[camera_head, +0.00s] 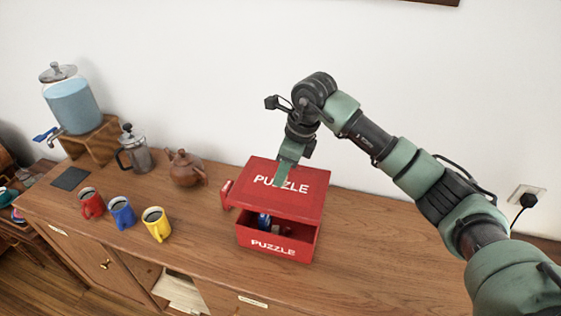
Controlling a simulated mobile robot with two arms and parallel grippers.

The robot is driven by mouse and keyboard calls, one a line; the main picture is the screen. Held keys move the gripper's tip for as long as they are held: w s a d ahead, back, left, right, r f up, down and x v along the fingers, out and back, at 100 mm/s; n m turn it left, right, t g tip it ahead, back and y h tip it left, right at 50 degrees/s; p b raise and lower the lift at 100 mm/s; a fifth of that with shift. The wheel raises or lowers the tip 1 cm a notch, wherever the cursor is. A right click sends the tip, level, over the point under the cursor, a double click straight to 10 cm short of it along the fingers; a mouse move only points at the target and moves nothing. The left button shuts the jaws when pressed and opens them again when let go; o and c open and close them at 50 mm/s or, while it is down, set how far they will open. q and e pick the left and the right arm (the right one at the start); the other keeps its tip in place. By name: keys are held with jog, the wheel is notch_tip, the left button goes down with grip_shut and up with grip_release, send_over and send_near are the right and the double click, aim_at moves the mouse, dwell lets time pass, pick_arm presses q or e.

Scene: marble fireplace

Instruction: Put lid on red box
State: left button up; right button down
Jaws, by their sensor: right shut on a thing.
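The red box (291,249) stands on the wooden sideboard, with PUZZLE on its front wall. Its front part is uncovered, and small blue and dark items show inside. The red lid (308,203), also marked PUZZLE, is over the rear of the box, with its front edge raised above the box opening. I cannot tell whether its rear touches the box. My right gripper (285,176) reaches down from the right and is shut on the lid near its upper middle; the fingertips are partly hard to make out. My left gripper is not in view.
A red mug (91,203), a blue mug (122,213) and a yellow mug (157,225) stand left of the box. Behind them are a brown teapot (184,170), a glass press (136,152) and a water dispenser (73,103). The sideboard (375,265) is clear to the right.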

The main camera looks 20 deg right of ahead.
aim_at(285, 185)
jog(key=shift+f, duration=0.45)
jog(key=shift+f+b, duration=0.3)
jog(key=shift+b, duration=0.1)
notch_tip(285, 185, down, 2)
jog(key=shift+f+b, duration=0.25)
jog(key=shift+b, duration=0.4)
notch_tip(285, 185, down, 3)
jog(key=shift+r+b, duration=0.15)
jog(key=shift+b, duration=0.8)
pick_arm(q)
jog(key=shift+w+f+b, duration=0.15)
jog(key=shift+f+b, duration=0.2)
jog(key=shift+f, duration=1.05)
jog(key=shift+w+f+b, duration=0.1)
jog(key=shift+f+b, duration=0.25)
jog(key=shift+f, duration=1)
pick_arm(e)
jog(key=shift+f, duration=0.75)
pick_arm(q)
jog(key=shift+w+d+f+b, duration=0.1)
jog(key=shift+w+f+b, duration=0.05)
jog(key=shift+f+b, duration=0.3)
pick_arm(e)
jog(key=shift+f, duration=0.15)
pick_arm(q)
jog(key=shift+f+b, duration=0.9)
pick_arm(e)
jog(key=shift+f, duration=0.85)
